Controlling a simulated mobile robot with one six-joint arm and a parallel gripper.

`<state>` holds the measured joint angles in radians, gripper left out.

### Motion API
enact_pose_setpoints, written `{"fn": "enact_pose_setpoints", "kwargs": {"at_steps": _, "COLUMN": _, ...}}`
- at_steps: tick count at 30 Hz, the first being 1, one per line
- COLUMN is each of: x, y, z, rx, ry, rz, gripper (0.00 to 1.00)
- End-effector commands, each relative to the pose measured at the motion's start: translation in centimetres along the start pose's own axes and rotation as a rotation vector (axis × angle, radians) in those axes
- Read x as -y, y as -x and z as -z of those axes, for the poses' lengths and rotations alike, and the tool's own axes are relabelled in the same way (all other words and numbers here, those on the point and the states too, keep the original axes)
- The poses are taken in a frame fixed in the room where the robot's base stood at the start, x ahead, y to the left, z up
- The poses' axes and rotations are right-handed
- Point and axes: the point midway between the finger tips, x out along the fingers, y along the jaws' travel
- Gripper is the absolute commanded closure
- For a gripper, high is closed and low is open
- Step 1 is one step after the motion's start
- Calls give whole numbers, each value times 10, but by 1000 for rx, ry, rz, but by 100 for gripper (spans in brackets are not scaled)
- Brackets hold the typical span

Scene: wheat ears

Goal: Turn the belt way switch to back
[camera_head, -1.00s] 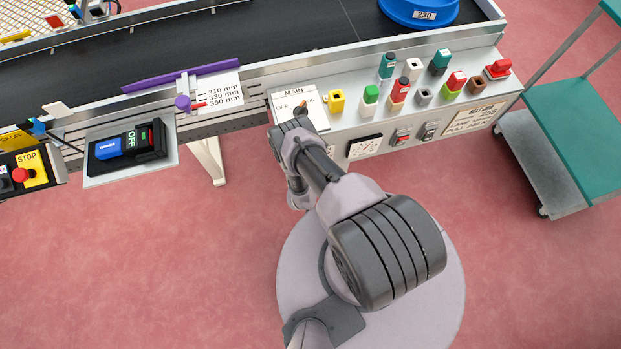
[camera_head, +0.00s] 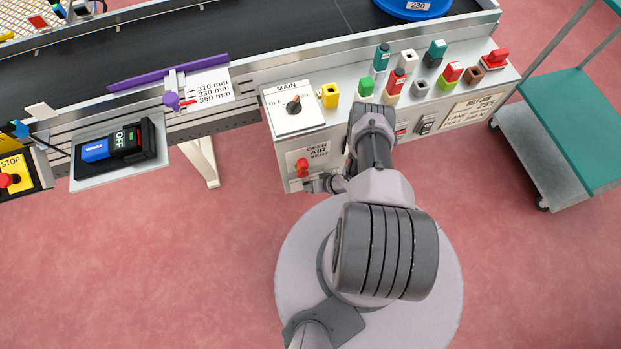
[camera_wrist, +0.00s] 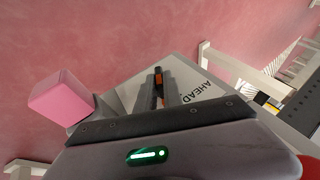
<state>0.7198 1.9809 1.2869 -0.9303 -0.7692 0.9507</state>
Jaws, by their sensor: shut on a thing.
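In the wrist view, my gripper (camera_wrist: 161,88) is shut on the belt way switch (camera_wrist: 158,78), a small black knob with an orange mark. The knob is largely hidden between the fingers. A pale plate (camera_wrist: 207,93) behind it reads AHEAD; no BACK wording shows. In the head view, my gripper (camera_head: 322,184) is low at the front face of the control box, just below a red knob. The switch itself cannot be made out there.
The control box (camera_head: 277,128) carries the MAIN switch (camera_head: 293,104), a yellow button (camera_head: 329,95) and several coloured buttons. The red knob (camera_head: 302,168) is close above my gripper. A pink block (camera_wrist: 62,98) is beside the fingers. A teal cart (camera_head: 575,130) stands at right.

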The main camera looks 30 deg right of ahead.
Motion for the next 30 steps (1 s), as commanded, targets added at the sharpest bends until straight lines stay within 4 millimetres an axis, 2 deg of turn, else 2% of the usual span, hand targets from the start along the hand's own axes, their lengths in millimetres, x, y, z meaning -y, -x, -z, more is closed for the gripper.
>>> {"fn": "enact_pose_setpoints", "kwargs": {"at_steps": 19, "x": -2, "y": 0, "z": 2, "rx": -3, "ry": -20, "rz": 44, "gripper": 100}}
{"fn": "enact_pose_setpoints", "kwargs": {"at_steps": 20, "x": -2, "y": 0, "z": 2, "rx": -3, "ry": -20, "rz": 44, "gripper": 87}}
{"fn": "enact_pose_setpoints", "kwargs": {"at_steps": 23, "x": -2, "y": 0, "z": 2, "rx": -2, "ry": -20, "rz": 44, "gripper": 68}}
{"fn": "enact_pose_setpoints", "kwargs": {"at_steps": 30, "x": -1, "y": 0, "z": 1, "rx": -1, "ry": -19, "rz": 45, "gripper": 67}}
